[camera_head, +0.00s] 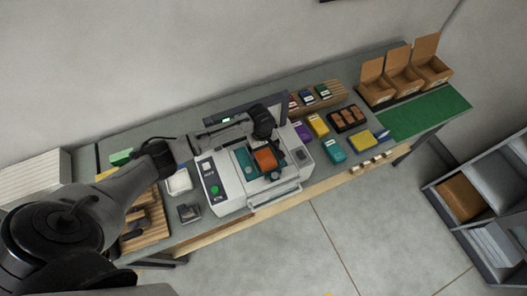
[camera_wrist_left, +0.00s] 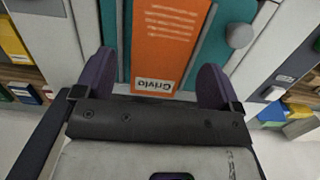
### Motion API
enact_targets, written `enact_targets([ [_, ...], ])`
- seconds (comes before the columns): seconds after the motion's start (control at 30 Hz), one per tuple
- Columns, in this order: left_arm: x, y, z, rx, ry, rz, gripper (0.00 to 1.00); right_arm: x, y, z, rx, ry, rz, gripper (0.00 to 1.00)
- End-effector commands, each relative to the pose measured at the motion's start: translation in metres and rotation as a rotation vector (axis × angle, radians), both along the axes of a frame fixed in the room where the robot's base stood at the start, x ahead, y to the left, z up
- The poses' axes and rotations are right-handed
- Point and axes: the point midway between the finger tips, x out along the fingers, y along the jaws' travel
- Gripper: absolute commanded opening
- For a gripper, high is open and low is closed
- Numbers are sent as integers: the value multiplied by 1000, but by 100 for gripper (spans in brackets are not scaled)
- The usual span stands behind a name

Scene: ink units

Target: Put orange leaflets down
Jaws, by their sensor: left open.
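The orange leaflets (camera_head: 265,160) lie on the teal part (camera_head: 244,162) of the white machine (camera_head: 228,200) in the middle of the bench. In the left wrist view the orange leaflet (camera_wrist_left: 168,45) shows pale lines of print and the word "Grivla", with teal surface (camera_wrist_left: 213,35) to its right. My left gripper (camera_head: 268,158) is over the machine at the leaflets. Its two dark purple fingers (camera_wrist_left: 155,85) stand apart, one on each side of the leaflet's near end. I cannot tell whether they touch it. My right gripper is not in view.
Several small coloured boxes (camera_head: 318,125) stand right of the machine. Open cardboard boxes (camera_head: 403,81) stand at the bench's far right, beside a clear green mat (camera_head: 425,113). A wooden rack (camera_head: 146,218) is on the left. A grey shelf unit (camera_head: 480,205) stands on the floor at right.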

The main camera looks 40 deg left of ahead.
Motion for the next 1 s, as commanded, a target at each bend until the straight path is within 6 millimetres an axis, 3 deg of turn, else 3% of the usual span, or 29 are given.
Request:
enact_targets([
  [0.3, 4, 7, 60, 1, -4, -1, 89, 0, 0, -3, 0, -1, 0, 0],
  [0.6, 5, 10, 92, 1, 0, 0, 89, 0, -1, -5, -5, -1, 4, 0],
  [0.87, 2, 7, 95, -2, -2, -19, 89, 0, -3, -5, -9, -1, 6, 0],
  [1.0, -20, -18, 73, -15, -33, -165, 89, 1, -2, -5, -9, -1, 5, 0],
])
